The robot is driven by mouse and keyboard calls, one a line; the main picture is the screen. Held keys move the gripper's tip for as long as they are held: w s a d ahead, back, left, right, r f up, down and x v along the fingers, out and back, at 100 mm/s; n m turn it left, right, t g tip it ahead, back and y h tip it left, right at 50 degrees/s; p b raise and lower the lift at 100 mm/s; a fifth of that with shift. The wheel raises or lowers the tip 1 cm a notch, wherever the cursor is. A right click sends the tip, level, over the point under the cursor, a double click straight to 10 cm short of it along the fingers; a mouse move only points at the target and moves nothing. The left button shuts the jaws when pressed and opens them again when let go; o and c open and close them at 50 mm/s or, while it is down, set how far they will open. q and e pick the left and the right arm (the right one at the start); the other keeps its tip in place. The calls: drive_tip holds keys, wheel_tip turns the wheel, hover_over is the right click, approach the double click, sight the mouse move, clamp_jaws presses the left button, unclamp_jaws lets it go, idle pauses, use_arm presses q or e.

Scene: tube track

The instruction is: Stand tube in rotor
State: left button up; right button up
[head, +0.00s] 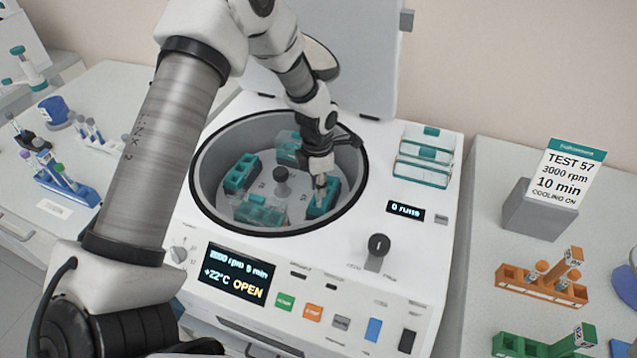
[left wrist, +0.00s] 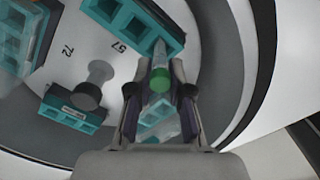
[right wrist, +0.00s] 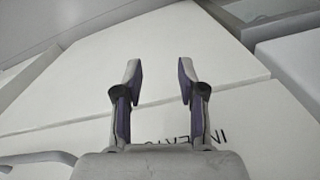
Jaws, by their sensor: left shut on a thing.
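The centrifuge bowl (head: 212,215) is open, and its rotor carries teal buckets around a grey central knob (head: 281,180). My left gripper (head: 320,178) reaches down into the bowl over the right-hand teal bucket (head: 325,198). In the left wrist view my left gripper (left wrist: 160,95) is shut on a tube with a green cap (left wrist: 160,80). The tube's clear body points at a teal bucket (left wrist: 140,22) near the mark 57; I cannot tell how deep its tip sits. My right gripper (right wrist: 158,85) is open and empty, above a white surface, and is not in the head view.
The centrifuge lid (head: 360,60) stands raised behind. Spare teal buckets (head: 425,155) lie on the machine's top right. An orange rack (head: 543,285) and a green rack (head: 545,343) stand at right. A blue rack (head: 65,185) with tubes stands at left.

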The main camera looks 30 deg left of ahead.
use_arm(q)
drive_tip(key=o, duration=0.9)
drive_tip(key=shift+r, duration=0.1)
wheel_tip(320, 180, up, 12)
drive_tip(key=shift+a, duration=0.1)
idle(0.5)
